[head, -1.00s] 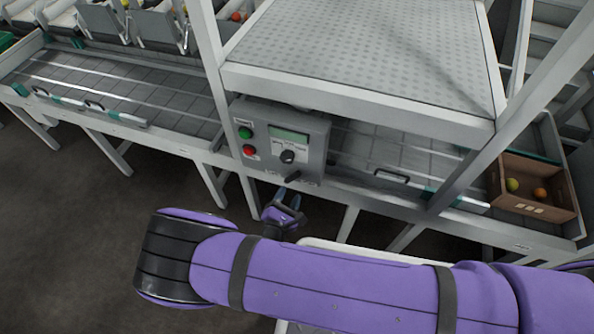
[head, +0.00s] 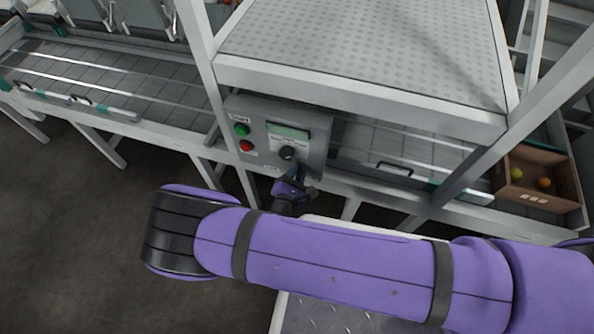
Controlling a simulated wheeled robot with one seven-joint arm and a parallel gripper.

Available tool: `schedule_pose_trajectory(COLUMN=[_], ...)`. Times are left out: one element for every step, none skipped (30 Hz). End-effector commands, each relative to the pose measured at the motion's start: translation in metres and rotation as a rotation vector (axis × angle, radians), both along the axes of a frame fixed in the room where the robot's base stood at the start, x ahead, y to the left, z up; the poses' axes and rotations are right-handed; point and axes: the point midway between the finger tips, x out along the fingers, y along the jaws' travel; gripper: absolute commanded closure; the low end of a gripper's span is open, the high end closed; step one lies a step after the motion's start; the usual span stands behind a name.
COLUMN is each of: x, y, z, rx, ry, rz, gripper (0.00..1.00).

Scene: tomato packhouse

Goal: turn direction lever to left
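The grey control box (head: 257,114) is fixed to the frame below the raised platform. It carries a green button, a red button, a small display and a black round knob (head: 288,153). The direction lever, a dark handle low on the box in the earlier view, is now hidden behind my gripper. My gripper (head: 297,174) is at the lower edge of the box, just below the knob, with its fingers towards the lever's place. The fingers are small and partly hidden, so I cannot tell whether they are open or touch the lever.
A conveyor (head: 110,72) runs left of the box and continues to the right. A brown crate (head: 553,205) with two fruits stands at the right end. The raised platform (head: 360,45) overhangs the box, and a slanted post (head: 480,160) rises on its right. The floor at left is clear.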

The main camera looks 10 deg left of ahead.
Motion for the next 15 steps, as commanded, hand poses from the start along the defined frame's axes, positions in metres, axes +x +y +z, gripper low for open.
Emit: schedule_pose_trajectory(x=[0.0,0.0,0.0,0.0,0.0,-0.0001,-0.0001,-0.0001,0.0,0.0,0.0,0.0001,0.0001,0.0002,0.0003], y=[-0.0002,-0.0002,-0.0002,-0.0002,-0.0001,0.0,0.0002,0.0005,0.0008,0.0012,0.0016,0.0023,0.003,0.0038,0.005], z=[-0.0001,-0.0001,-0.0001,-0.0001,-0.0001,0.0,0.0001,0.0002,0.0004,0.0006,0.0009,0.0013,0.0016,0.002,0.0027], rx=[0.0,0.0,0.0,0.0,-0.001,-0.003,-0.006,-0.01,-0.018,-0.024,-0.032,-0.046,-0.058,-0.073,-0.094], ry=[0.0,0.0,0.0,0.0,0.001,0.001,0.001,0.001,0.002,0.002,0.003,0.004,0.005,0.006,0.008], rz=[0.0,0.0,0.0,0.0,-0.001,-0.001,-0.001,-0.001,-0.001,-0.001,-0.001,-0.001,-0.001,-0.001,-0.001], gripper=[1.0,1.0,1.0,1.0,1.0,1.0,1.0,1.0,1.0,1.0,1.0,1.0,1.0,1.0,1.0])
